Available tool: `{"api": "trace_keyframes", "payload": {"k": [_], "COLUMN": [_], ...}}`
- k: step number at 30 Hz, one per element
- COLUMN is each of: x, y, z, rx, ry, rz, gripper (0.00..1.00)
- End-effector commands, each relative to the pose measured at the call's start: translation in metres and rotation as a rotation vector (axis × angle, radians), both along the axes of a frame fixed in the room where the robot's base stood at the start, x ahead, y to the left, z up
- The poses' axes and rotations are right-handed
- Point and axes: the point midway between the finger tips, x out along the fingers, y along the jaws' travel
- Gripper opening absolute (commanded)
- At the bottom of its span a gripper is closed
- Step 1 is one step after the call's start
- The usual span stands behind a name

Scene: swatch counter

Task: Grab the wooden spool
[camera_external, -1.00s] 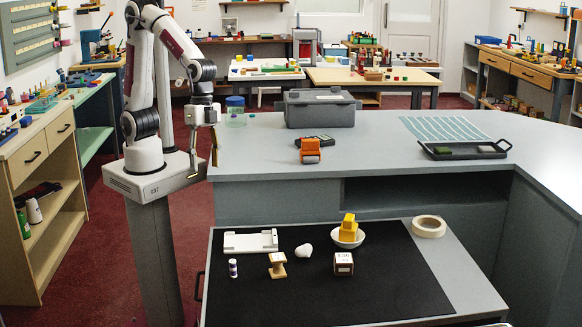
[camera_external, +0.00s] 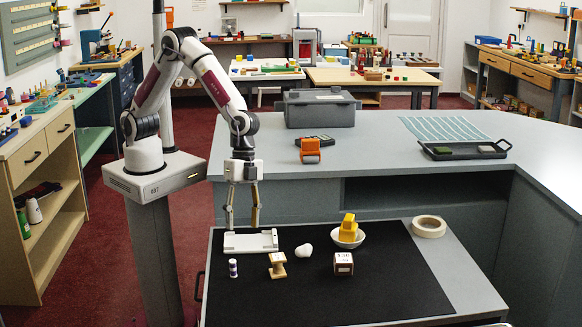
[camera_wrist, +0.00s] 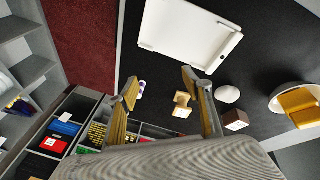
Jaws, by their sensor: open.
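The wooden spool (camera_external: 277,265) stands on the black mat (camera_external: 330,295) of the pulled-out surface, in front of the white tray. In the wrist view the spool (camera_wrist: 183,104) shows between my two fingers, nearer the right one, and well beyond them. My gripper (camera_external: 241,222) is open and empty. It points down above the back left of the mat, over or just behind the white tray (camera_external: 250,241). It is behind and to the left of the spool in the external view, not touching it. The gripper's open fingers (camera_wrist: 160,90) also show in the wrist view.
Close to the spool are a small white-and-purple cylinder (camera_external: 233,268), a white rounded lump (camera_external: 303,250) and a labelled cube (camera_external: 343,263). A white bowl (camera_external: 346,240) holds yellow blocks (camera_external: 348,226). A tape roll (camera_external: 428,226) lies at the right. The mat's front is clear.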

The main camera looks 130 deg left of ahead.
Motion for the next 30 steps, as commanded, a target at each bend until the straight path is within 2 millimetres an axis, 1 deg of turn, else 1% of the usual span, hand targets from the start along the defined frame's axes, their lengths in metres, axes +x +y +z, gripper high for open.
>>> {"api": "trace_keyframes", "payload": {"k": [1, 3, 9, 12, 15, 18, 22, 30], "x": [0.010, 0.022, 0.060, 0.079, 0.097, 0.110, 0.116, 0.117], "y": [-0.001, -0.002, -0.005, -0.005, -0.005, -0.006, -0.005, -0.004], "z": [-0.007, -0.014, -0.023, -0.019, -0.006, 0.004, 0.007, 0.007], "rx": [-0.003, -0.004, -0.003, 0.004, 0.016, 0.030, 0.053, 0.073], "ry": [-0.013, -0.035, -0.120, -0.174, -0.238, -0.289, -0.326, -0.345], "rz": [-0.012, -0.030, -0.091, -0.125, -0.159, -0.196, -0.247, -0.296], "gripper": [0.50, 0.50, 0.50, 0.50, 0.50, 0.50, 0.50, 0.50]}}
